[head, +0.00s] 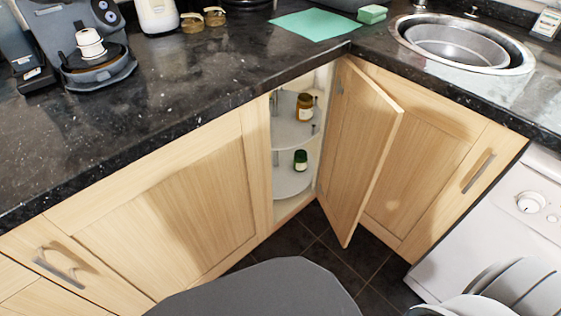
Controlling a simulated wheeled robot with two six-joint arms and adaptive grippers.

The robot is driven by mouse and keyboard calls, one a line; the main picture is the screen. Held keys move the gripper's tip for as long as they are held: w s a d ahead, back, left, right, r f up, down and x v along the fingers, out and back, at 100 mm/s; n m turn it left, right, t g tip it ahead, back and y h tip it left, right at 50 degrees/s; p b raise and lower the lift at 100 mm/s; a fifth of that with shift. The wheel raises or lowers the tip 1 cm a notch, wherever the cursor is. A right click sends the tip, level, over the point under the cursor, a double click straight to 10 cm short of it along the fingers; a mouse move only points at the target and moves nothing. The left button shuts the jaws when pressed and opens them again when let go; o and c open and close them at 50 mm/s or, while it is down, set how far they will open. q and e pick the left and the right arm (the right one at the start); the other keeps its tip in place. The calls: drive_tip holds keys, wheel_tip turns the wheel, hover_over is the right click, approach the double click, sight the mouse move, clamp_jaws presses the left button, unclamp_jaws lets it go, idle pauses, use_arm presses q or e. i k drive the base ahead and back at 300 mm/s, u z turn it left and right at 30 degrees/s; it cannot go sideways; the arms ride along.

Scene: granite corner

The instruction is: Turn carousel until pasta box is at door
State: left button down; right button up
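The corner cabinet is open, and its wooden door (362,150) stands swung out to the right of the opening. Inside is a two-level grey carousel, with an upper shelf (287,132) and a lower shelf (288,184). A jar with amber contents and a pale label (304,107) stands on the upper shelf. A dark green jar (300,160) stands on the lower shelf. I see no pasta box; much of the carousel is hidden by the cabinet front, the door and the countertop. Neither of my grippers is in view.
The dark granite countertop (190,110) overhangs the opening. A coffee machine (85,45) stands at left, a green mat (315,24) at the corner and a sink (455,45) at right. A white appliance (510,205) is at lower right. Dark floor tiles (335,255) are clear below the door.

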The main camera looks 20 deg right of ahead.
sight(289, 134)
drive_tip(key=z, duration=0.4)
drive_tip(key=i, duration=0.95)
drive_tip(key=u, duration=0.55)
